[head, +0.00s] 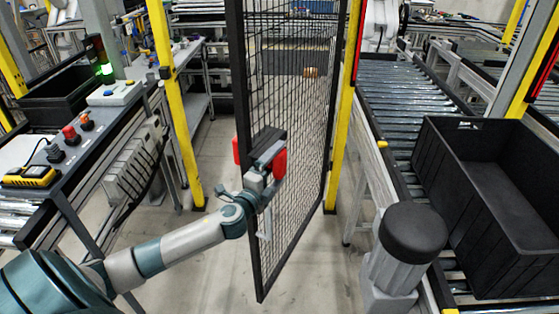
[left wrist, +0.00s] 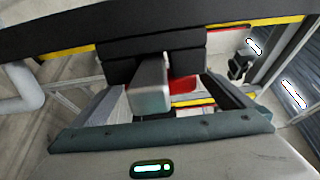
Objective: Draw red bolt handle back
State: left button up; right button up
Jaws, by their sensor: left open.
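The mesh gate (head: 300,130) with its dark frame stands swung open in the middle of the head view. A dark bolt housing with red parts sits at its near upright; one red part, seemingly the bolt handle (head: 280,164), shows beside my gripper. My left gripper (head: 264,172) is at this bolt, and its arm comes in from the left. In the left wrist view the fingers (left wrist: 160,100) are apart, with a grey square bar (left wrist: 149,90) and black block between them. Red shows behind. Contact cannot be told. My right gripper is out of view.
Yellow posts (head: 173,100) and (head: 346,110) flank the gate. A workbench (head: 80,150) with buttons and a yellow device stands at left. A roller conveyor (head: 385,100) with a black crate (head: 436,185) is at right. The floor around the gate is clear.

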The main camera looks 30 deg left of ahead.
pick_arm(q)
jog(key=shift+w, duration=0.8)
jog(key=c, duration=1.5)
jog(key=w, duration=0.4)
jog(key=shift+w+a+b, duration=0.35)
jog(key=shift+w, duration=0.05)
jog(key=shift+s+r, duration=0.1)
jog(key=shift+r, duration=0.05)
jog(key=o, duration=1.3)
jog(key=shift+c, duration=0.2)
jog(key=shift+o, duration=1.2)
jog(key=shift+w, duration=0.25)
jog(key=shift+s, duration=0.1)
